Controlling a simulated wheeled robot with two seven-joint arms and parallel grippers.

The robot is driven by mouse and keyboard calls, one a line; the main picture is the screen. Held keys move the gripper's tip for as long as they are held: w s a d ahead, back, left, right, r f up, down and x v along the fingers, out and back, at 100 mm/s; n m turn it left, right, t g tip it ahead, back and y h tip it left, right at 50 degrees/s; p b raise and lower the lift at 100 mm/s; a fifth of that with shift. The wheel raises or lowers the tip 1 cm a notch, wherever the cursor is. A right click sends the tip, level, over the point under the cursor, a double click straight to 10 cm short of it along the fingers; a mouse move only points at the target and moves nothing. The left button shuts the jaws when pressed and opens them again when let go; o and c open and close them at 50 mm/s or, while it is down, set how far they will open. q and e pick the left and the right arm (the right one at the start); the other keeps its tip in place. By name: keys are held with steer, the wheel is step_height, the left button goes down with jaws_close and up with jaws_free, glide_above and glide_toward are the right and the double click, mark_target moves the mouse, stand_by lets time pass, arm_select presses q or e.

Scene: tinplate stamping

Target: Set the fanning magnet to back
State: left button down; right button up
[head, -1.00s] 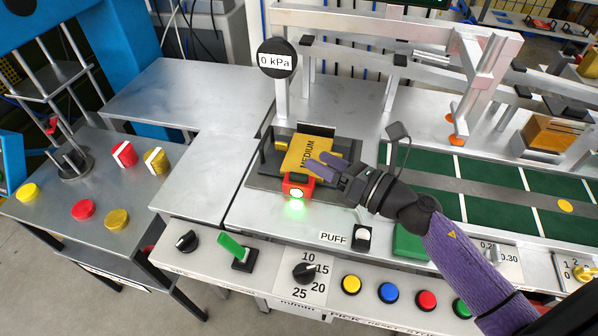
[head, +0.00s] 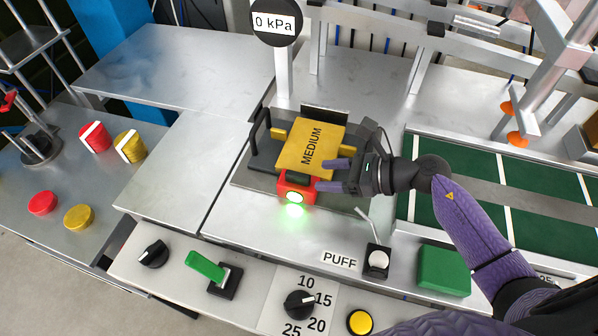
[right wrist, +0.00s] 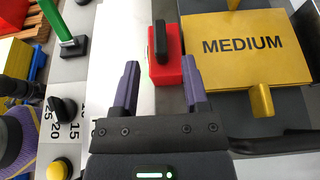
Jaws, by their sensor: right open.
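A red block with a black bar handle on top and a lit green lamp (head: 296,188) sits at the front edge of the gold MEDIUM sheets (head: 310,140); I take it as the fanning magnet. My right gripper (head: 328,176) is open, with its purple fingers at the right side of the block. In the right wrist view the red block (right wrist: 167,72) with its black handle (right wrist: 161,42) lies ahead of and between the open fingertips (right wrist: 162,72). I cannot tell whether the fingers touch it. The block stands beside the gold sheets (right wrist: 245,50). My left gripper does not show.
A 0 kPa gauge (head: 274,21) stands behind the sheets. In front are a PUFF switch (head: 378,260), a green lever (head: 206,265), black knobs (head: 299,304) and a yellow button (head: 360,321). A green belt (head: 470,170) runs at right. The left metal table (head: 170,70) is clear.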

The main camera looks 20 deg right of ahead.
mark_target(301, 175)
steer(key=x, duration=0.6)
steer(key=shift+w+a+f, duration=0.15)
steer(key=shift+w+a, duration=0.1)
steer(key=shift+a, duration=0.05)
jaws_close()
stand_by(0.9)
